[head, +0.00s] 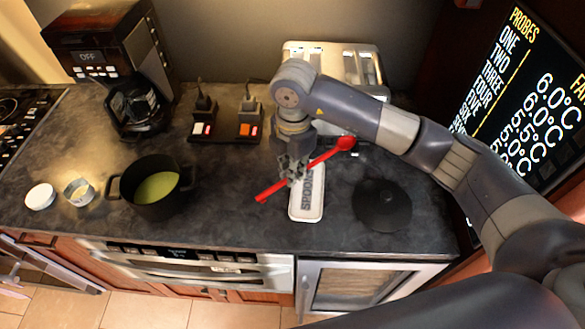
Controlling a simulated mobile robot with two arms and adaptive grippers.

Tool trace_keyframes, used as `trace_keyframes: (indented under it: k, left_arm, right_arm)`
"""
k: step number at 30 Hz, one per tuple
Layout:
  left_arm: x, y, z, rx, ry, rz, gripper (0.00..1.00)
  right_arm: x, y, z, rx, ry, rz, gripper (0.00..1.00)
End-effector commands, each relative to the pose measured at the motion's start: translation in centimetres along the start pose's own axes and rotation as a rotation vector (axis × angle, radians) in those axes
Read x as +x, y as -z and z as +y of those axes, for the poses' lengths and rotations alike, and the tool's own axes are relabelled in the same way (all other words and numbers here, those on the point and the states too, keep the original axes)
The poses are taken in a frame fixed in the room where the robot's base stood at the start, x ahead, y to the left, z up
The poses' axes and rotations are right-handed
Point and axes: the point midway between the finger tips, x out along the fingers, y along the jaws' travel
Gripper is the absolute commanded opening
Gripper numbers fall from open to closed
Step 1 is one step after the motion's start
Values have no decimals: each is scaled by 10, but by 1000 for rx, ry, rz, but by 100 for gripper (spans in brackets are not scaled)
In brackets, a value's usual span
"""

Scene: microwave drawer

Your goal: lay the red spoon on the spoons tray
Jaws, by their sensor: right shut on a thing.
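The red spoon (322,159) is held by my right gripper (294,176), which is shut on its handle. The spoon lies slantwise, its bowl at the upper right and its handle end at the lower left. It crosses over the spoons tray (307,213), a narrow white tray with a grey base marked "SPOONS". The gripper is over the tray's upper left part and hides some of it. I cannot tell whether the spoon touches the tray. My left gripper is not in view.
A black lid (382,205) lies right of the tray. A black pot (153,188) with yellow-green contents stands at the left, near a small bowl (79,192) and a white dish (40,196). Counter between pot and tray is clear.

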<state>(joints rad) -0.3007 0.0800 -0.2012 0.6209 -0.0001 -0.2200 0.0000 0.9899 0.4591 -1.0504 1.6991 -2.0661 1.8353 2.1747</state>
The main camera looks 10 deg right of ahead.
Motion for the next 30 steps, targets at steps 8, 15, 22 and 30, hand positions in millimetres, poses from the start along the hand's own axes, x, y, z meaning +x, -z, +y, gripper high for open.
trace_keyframes:
  k: [8, 15, 22, 30]
  left_arm:
    - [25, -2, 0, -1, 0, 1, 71]
    - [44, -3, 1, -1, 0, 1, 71]
    - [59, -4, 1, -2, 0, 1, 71]
    - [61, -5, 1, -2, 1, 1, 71]
  right_arm:
    - [31, 0, 0, 0, 0, 0, 0]
    - [55, 0, 0, 0, 0, 0, 0]
    - [73, -1, 0, 0, 0, 0, 0]
    - [77, -1, 0, 0, 0, 0, 0]
